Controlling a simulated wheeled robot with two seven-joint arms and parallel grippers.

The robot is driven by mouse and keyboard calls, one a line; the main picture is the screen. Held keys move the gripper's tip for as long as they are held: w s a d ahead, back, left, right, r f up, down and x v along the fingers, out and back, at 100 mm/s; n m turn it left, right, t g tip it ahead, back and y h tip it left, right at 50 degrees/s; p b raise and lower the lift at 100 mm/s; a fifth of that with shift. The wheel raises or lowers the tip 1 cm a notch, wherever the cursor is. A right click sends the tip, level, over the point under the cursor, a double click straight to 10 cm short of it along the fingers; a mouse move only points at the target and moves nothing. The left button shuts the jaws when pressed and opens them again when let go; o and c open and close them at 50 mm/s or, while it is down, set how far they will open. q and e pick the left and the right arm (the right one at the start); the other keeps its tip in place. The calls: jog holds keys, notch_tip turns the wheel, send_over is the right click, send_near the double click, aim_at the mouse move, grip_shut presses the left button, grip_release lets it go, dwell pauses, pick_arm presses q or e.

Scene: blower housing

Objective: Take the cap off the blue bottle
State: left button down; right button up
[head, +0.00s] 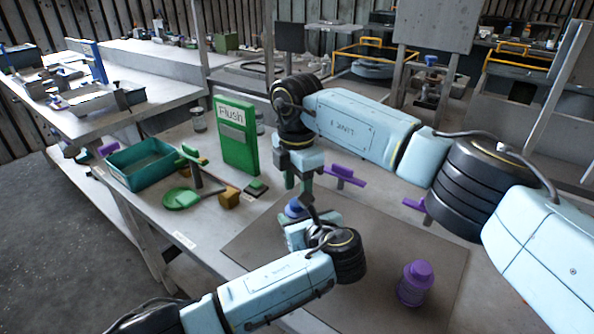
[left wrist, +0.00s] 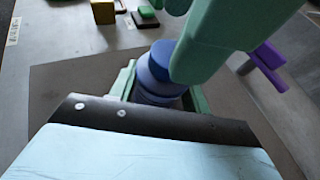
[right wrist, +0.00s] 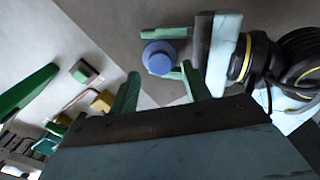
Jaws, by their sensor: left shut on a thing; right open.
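The blue bottle (head: 294,209) stands on the mat, its cap (right wrist: 159,57) seen from above in the right wrist view. In the left wrist view its darker blue cap tops a paler body (left wrist: 157,92), partly hidden by a green finger of my right gripper. My left gripper (head: 297,226) is shut around the bottle's body below the cap, with a finger on either side. My right gripper (head: 298,183) is open and empty, pointing down above the bottle, apart from the cap as far as I can tell.
A purple bottle (head: 415,284) stands on the brown mat (head: 385,240) to the right. Behind are a green "Flush" box (head: 236,138), a teal bin (head: 140,165), a green dish (head: 181,199), a yellow block (head: 229,197) and purple pieces (head: 345,175).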

aim_at(297, 205)
jog(key=shift+f, duration=1.15)
